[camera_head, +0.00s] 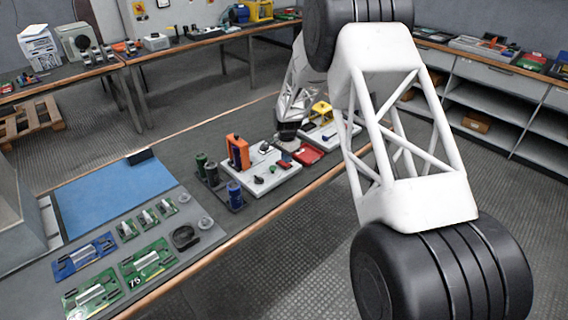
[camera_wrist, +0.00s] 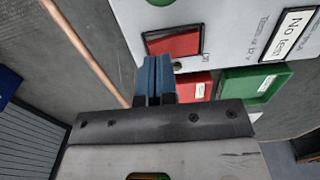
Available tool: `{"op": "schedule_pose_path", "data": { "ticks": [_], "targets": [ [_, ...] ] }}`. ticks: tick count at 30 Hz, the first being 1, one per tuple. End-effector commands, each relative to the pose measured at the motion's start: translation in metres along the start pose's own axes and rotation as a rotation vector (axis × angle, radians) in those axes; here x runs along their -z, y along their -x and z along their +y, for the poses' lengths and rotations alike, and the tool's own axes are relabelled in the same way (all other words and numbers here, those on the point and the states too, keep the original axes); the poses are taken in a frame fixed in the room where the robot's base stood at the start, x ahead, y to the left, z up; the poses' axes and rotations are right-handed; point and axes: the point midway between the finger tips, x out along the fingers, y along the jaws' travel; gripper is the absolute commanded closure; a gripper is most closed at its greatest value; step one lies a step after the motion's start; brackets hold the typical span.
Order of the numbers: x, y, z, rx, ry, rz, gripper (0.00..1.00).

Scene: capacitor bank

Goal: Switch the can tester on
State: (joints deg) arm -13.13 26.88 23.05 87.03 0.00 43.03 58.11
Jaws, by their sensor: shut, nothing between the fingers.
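The can tester shows in the wrist view as a white panel (camera_wrist: 220,32) with a red rocker switch (camera_wrist: 174,45) in a dark frame and a small display reading "No test" (camera_wrist: 296,32). My gripper (camera_wrist: 155,60) is shut, its blue fingertips together and empty. The tips overlap the left end of the red switch in the picture; I cannot tell whether they touch it. In the head view my gripper (camera_head: 290,130) is low over the white boards on the bench, and its fingertips are hard to make out. The switch cannot be made out there.
A red tray (camera_wrist: 193,87) and a green tray (camera_wrist: 240,85) lie beside the panel. On the bench, an orange device (camera_head: 238,152) and dark and blue cylinders (camera_head: 235,194) stand near my gripper. Circuit boards (camera_head: 145,260) and a blue mat (camera_head: 115,195) lie at the near end.

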Motion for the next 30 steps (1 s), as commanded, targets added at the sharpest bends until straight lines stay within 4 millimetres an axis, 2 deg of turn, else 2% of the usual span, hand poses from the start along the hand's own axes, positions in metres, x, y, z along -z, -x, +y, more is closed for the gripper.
{"op": "schedule_pose_path", "data": {
  "ticks": [30],
  "targets": [
    [0.000, -0.011, 0.000, 0.000, 0.000, 0.000, 1.00]
  ]
}}
